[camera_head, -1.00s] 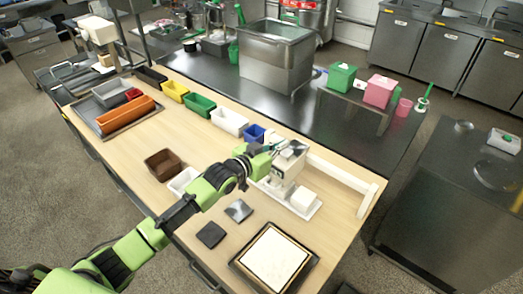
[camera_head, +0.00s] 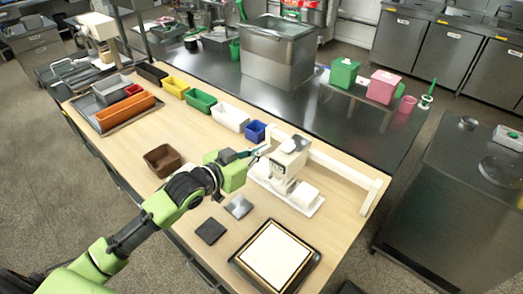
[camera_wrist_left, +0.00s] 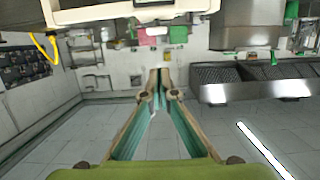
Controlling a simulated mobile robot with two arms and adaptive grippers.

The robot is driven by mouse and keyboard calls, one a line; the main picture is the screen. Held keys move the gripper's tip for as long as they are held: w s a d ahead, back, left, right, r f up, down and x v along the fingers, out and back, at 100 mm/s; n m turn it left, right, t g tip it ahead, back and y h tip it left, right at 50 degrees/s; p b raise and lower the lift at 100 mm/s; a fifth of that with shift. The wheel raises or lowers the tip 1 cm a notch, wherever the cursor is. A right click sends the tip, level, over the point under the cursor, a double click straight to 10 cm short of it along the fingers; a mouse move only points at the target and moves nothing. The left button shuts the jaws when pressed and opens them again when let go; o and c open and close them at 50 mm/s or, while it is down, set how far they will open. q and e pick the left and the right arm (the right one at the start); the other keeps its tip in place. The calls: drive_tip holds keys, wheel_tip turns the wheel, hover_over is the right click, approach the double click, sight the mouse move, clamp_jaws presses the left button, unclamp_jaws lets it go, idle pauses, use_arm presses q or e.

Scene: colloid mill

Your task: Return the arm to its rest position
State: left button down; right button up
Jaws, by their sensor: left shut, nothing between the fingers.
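My left arm, green and black, comes in from the lower left over the wooden table. Its left gripper (camera_head: 260,153) is shut and empty, its tips just left of the white colloid mill (camera_head: 288,161). I cannot tell whether the tips are clear of the mill's side. In the left wrist view the two fingers (camera_wrist_left: 160,75) run together to a closed tip with nothing between them. The mill stands on a white tray (camera_head: 312,209) with a white block (camera_head: 304,195) beside it. My right gripper is not in view.
A brown bin (camera_head: 163,160), a dark square pad (camera_head: 210,231), a grey square pad (camera_head: 239,207) and a black-framed white board (camera_head: 274,256) lie around the arm. Several coloured bins, including a blue one (camera_head: 256,132), line the table's back. A white rail (camera_head: 340,168) runs behind the mill.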

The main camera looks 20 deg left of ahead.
use_arm(q)
drive_tip(key=shift+s, duration=0.1)
drive_tip(key=s+d+f+n+g+y, duration=0.1)
drive_tip(key=s+f+g, duration=0.1)
drive_tip(key=s+f, duration=0.45)
drive_tip(key=s+d+f+g+y, duration=0.1)
drive_tip(key=s+f+g+y, duration=0.15)
drive_tip(key=s+f, duration=0.45)
drive_tip(key=s+a+f+n+g+y, duration=0.1)
drive_tip(key=s+a+f+g, duration=0.15)
drive_tip(key=s, duration=0.75)
drive_tip(key=s+a+f+g+y, duration=0.1)
drive_tip(key=s+g, duration=0.2)
drive_tip(key=s, duration=0.7)
wheel_tip(320, 180, down, 31)
drive_tip(key=s+g+b, duration=0.2)
drive_tip(key=b, duration=0.1)
drive_tip(key=s+a+f+g+b, duration=0.1)
drive_tip(key=s+a+f+b, duration=0.1)
drive_tip(key=s+f, duration=1.4)
drive_tip(key=shift+s+a+f, duration=0.35)
drive_tip(key=shift+a+f, duration=0.1)
drive_tip(key=shift+f, duration=0.1)
